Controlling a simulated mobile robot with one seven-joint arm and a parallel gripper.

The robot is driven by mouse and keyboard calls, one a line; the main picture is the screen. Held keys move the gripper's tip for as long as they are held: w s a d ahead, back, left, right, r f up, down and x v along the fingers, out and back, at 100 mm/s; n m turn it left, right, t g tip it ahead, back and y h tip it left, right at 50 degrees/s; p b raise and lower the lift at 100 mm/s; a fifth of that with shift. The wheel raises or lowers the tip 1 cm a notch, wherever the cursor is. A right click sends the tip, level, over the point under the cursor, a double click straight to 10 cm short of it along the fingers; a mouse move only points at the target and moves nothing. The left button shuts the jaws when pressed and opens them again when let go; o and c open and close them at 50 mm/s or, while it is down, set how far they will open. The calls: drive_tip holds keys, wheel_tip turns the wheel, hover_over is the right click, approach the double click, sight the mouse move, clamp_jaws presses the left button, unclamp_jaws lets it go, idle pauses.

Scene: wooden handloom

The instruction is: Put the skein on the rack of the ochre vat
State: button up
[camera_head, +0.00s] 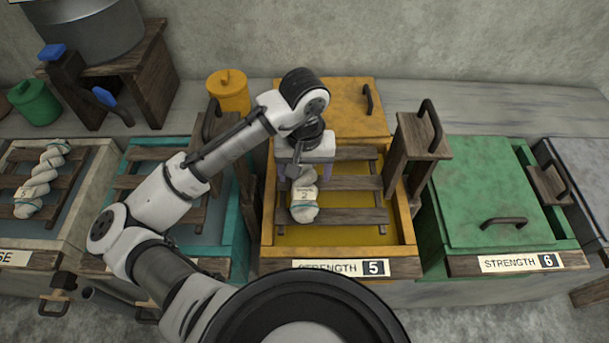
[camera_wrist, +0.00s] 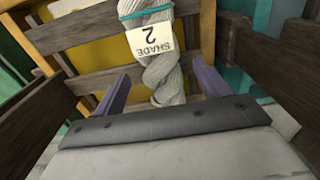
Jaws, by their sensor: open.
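A pale twisted skein (camera_head: 304,205) with a teal band and a tag reading "SHADE 2" lies on the slatted wooden rack (camera_head: 345,216) of the ochre vat (camera_head: 409,228). The vat's label reads "STRENGTH 5", and ochre liquid shows between the slats. My gripper (camera_head: 305,172) is over the skein's far part. In the wrist view its two purple fingers (camera_wrist: 158,95) stand open on either side of the skein (camera_wrist: 166,62), with a gap on both sides. The skein's far end is hidden beneath my gripper in the head view.
The ochre lid (camera_head: 345,108) lies behind the vat. A wooden stand with a handle (camera_head: 418,150) rises at the vat's right. The green vat (camera_head: 490,190) at right is covered. A teal vat (camera_head: 140,160) stands left, beyond it a vat with another skein (camera_head: 42,180).

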sight(305, 178)
wheel_tip(305, 178, up, 10)
drive_tip(key=shift+f, duration=0.15)
